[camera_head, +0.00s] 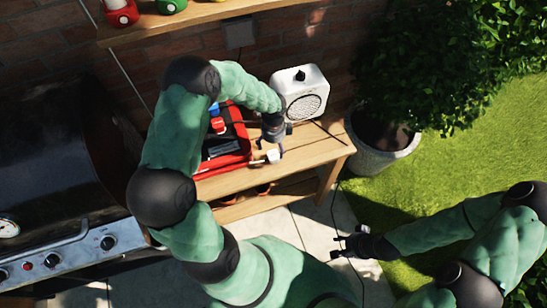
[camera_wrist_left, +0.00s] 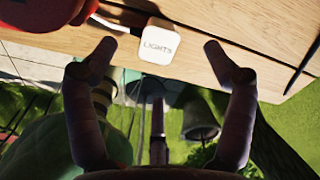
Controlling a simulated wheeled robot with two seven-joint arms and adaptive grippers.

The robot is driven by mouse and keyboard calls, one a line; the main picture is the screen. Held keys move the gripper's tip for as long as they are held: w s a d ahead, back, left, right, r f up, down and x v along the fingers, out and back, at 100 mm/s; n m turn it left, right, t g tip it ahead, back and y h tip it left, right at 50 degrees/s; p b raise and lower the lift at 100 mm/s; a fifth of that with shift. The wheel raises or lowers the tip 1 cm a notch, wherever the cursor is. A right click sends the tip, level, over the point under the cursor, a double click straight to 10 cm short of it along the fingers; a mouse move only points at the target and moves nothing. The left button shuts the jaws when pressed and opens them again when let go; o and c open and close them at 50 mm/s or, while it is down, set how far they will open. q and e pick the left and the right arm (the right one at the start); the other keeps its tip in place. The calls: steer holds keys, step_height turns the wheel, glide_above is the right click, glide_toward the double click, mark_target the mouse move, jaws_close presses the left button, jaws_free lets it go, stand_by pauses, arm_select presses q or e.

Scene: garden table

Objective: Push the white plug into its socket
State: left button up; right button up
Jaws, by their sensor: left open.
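A small white block (camera_wrist_left: 158,41) marked "LIGHTS" lies at the wooden table's front edge, with a pale cord or strip running from it to the left. It also shows in the head view (camera_head: 272,156). I cannot tell whether it is the plug itself. My left gripper (camera_head: 270,143) is above it, pointing down. In the left wrist view the left gripper (camera_wrist_left: 159,50) is open and empty, its fingers on either side of the block and apart from it. My right gripper (camera_head: 338,246) appears open and empty, low over the paving. I cannot make out a socket for certain.
A red tray (camera_head: 240,160) with items stands on the wooden table (camera_head: 318,149). A white speaker-like box (camera_head: 301,92) stands behind. A dark cable crosses the table's right end. A grill (camera_head: 60,150) is left; a potted bush (camera_head: 380,150) is right. A grey box (camera_head: 239,33) is on the wall.

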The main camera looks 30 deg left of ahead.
mark_target(273, 154)
arm_select(q)
steer(key=shift+f, duration=0.1)
step_height(273, 154, down, 5)
steer(key=shift+s+d+f+b, duration=0.1)
steer(key=shift+s+b, duration=0.05)
steer(key=shift+b, duration=0.65)
steer(key=c, duration=1.3)
